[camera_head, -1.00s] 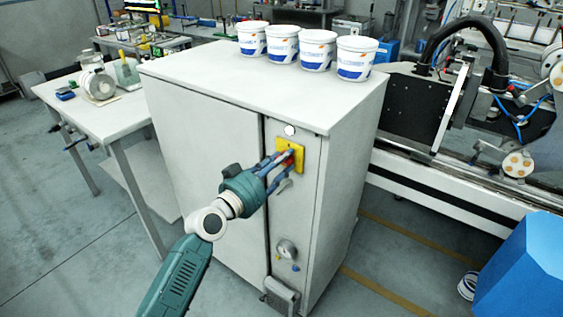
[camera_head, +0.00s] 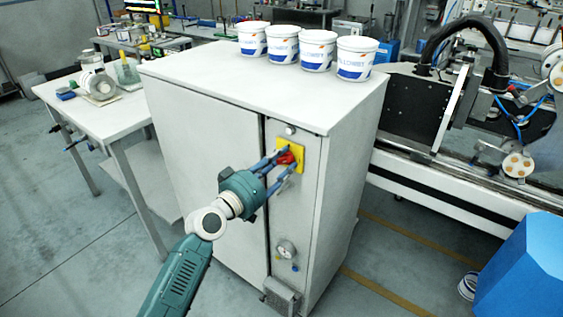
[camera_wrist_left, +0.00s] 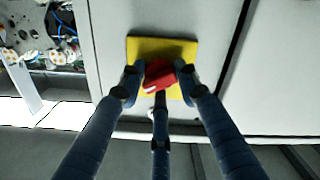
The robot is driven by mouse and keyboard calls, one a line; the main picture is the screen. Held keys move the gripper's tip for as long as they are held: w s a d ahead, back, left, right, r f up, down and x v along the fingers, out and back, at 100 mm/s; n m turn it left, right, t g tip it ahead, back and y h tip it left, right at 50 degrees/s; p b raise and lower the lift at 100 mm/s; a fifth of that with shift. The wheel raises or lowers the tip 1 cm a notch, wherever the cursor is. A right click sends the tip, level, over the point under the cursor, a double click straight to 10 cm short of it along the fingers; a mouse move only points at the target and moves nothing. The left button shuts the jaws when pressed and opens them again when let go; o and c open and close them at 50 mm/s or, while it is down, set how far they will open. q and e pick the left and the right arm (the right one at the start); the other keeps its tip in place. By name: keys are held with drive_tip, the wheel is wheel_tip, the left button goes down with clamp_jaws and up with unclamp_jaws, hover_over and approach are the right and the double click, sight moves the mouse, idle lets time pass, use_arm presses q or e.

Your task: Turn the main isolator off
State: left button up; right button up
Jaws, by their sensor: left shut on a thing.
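The main isolator is a red handle (camera_head: 285,158) on a yellow plate (camera_head: 301,152), high on the narrow right-hand front panel of the grey cabinet (camera_head: 205,150). My left gripper (camera_head: 288,160) reaches it from the lower left and is shut on the red handle. In the left wrist view, the blue fingers close around the red handle (camera_wrist_left: 158,73) from several sides, with the yellow plate (camera_wrist_left: 150,47) behind it. The fingers partly hide the handle. A small round lamp (camera_head: 290,130) just above the plate looks grey and dim. My right gripper is not in view.
Several white tubs (camera_head: 318,52) stand on the cabinet top. A round gauge (camera_head: 286,250) and a grey box (camera_head: 282,296) are lower on the panel. A white table (camera_head: 110,118) stands left, a machine (camera_head: 415,110) right, and a blue block (camera_head: 525,275) at front right.

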use_arm(q)
drive_tip(key=shift+w+a+r+n+p, duration=0.15)
drive_tip(key=shift+n+p, duration=0.2)
drive_tip(key=shift+n, duration=1.4)
drive_tip(key=shift+a+r+n+p, duration=0.15)
drive_tip(key=shift+n+p, duration=0.2)
drive_tip(key=shift+n, duration=1.35)
drive_tip(key=shift+w+r+n+p, duration=0.15)
drive_tip(key=shift+n+p, duration=0.2)
drive_tip(key=shift+n, duration=1.4)
drive_tip(key=shift+s+n, duration=0.1)
drive_tip(key=shift+n, duration=0.2)
drive_tip(key=shift+f, duration=0.1)
drive_tip(key=o, duration=1)
drive_tip(key=shift+o, duration=0.9)
drive_tip(key=shift+f, duration=0.3)
